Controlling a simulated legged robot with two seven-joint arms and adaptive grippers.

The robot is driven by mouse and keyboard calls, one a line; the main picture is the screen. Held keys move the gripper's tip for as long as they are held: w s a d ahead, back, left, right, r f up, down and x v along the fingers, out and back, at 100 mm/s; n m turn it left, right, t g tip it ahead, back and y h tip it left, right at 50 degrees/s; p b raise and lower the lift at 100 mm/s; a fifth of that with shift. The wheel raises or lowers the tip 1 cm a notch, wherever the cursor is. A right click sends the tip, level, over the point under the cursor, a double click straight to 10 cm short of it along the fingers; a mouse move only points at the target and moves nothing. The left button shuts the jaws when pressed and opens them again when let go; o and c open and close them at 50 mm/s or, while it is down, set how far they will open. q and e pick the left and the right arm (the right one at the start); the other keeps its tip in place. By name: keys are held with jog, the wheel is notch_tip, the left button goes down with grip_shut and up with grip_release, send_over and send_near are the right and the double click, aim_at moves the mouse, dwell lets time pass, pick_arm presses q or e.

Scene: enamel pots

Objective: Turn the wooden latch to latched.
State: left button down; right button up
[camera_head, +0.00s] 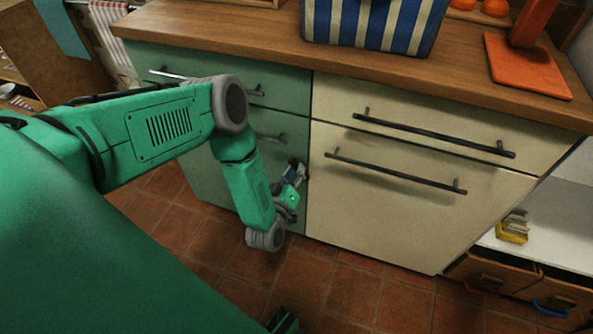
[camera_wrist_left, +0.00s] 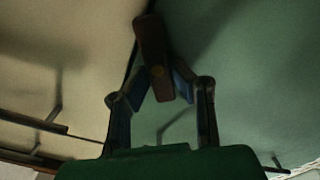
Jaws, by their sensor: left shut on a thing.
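The wooden latch (camera_wrist_left: 153,50) is a dark brown bar with a small brass-coloured round spot. In the left wrist view it runs nearly upright, slightly tilted, on the green cabinet front beside the seam with the cream front. My left gripper (camera_wrist_left: 161,88) is shut on its lower end in that view, with a blue-grey finger pad on each side. In the head view my left gripper (camera_head: 292,174) is at the right edge of the green front, and the latch is mostly hidden there.
The green cabinet (camera_head: 190,100) and cream drawers (camera_head: 400,160) have protruding dark bar handles near my arm. A wooden counter (camera_head: 270,55) overhangs them, with a striped blue-and-white bag (camera_head: 365,22) on top. The tiled floor (camera_head: 340,285) in front is clear.

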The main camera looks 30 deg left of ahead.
pick_arm(q)
jog(key=n, duration=0.3)
jog(key=f+n+b, duration=0.1)
jog(key=n, duration=0.3)
jog(key=n+b, duration=0.1)
jog(key=n, duration=0.2)
jog(key=shift+s+a+f+n, duration=0.1)
jog(key=shift+s+f+n, duration=0.1)
jog(key=shift+n, duration=0.1)
dwell(0.4)
jog(key=c, duration=1.5)
grip_release()
jog(key=shift+c, duration=0.2)
jog(key=shift+o, duration=0.7)
jog(key=shift+w+r, duration=0.1)
jog(key=v, duration=1.2)
